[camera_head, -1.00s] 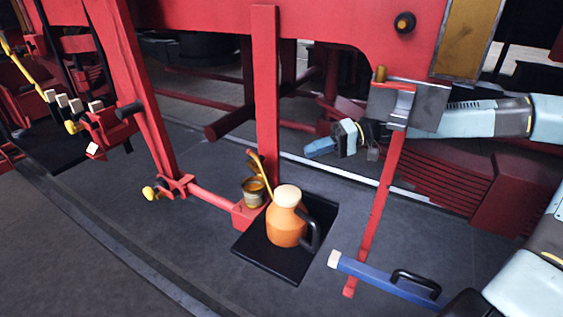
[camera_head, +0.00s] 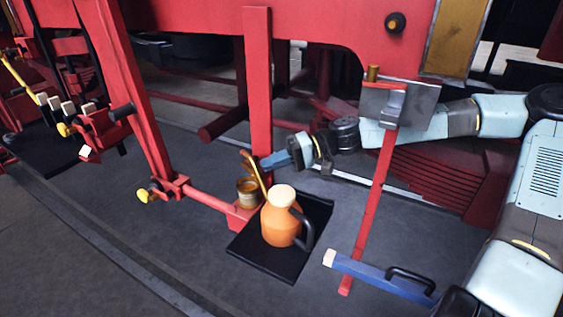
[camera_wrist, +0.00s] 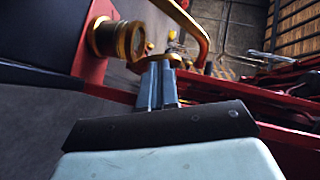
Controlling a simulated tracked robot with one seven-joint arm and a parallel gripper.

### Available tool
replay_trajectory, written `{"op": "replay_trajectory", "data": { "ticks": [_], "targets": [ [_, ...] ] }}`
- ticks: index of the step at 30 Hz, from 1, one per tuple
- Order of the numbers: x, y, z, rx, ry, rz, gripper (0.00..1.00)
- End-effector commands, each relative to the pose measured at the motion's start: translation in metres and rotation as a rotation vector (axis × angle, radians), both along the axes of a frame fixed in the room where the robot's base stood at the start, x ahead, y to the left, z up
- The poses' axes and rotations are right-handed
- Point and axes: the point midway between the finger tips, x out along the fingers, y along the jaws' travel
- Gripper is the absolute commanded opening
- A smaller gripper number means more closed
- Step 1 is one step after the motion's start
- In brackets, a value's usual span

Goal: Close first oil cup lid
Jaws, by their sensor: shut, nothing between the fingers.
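The oil cup (camera_head: 247,188), a small brass cup with its mouth uncovered, sits on a red block beside the red post. Its brass lid (camera_head: 253,168) stands raised above the cup. In the wrist view the cup (camera_wrist: 108,38) is at upper left, and the curved brass lid piece (camera_wrist: 203,38) rises to its right. My gripper (camera_head: 268,161) is shut and empty, just right of the raised lid. In the wrist view its fingertips (camera_wrist: 160,68) are close to a flat brass part; I cannot tell whether they touch.
An orange jug (camera_head: 281,222) with a dark handle stands on a black mat (camera_head: 262,268) in front of the cup. The red post (camera_head: 258,90) rises behind the cup. A slanted red bar (camera_head: 367,215) stands in front of my arm.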

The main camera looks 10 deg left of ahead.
Motion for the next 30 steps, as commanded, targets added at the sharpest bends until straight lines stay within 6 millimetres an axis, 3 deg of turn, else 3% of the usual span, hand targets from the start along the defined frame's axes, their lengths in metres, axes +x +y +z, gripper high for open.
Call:
{"op": "replay_trajectory", "data": {
  "ticks": [5, 6, 12, 30],
  "targets": [
    [0.000, 0.000, 0.000, 0.000, 0.000, 0.000, 0.00],
    [0.000, -0.013, 0.000, -0.001, 0.001, -0.002, 0.00],
    [-0.001, 0.000, 0.000, 0.000, 0.001, 0.003, 0.00],
    [-0.015, 0.007, 0.004, 0.001, 0.004, 0.004, 0.00]
  ]
}}
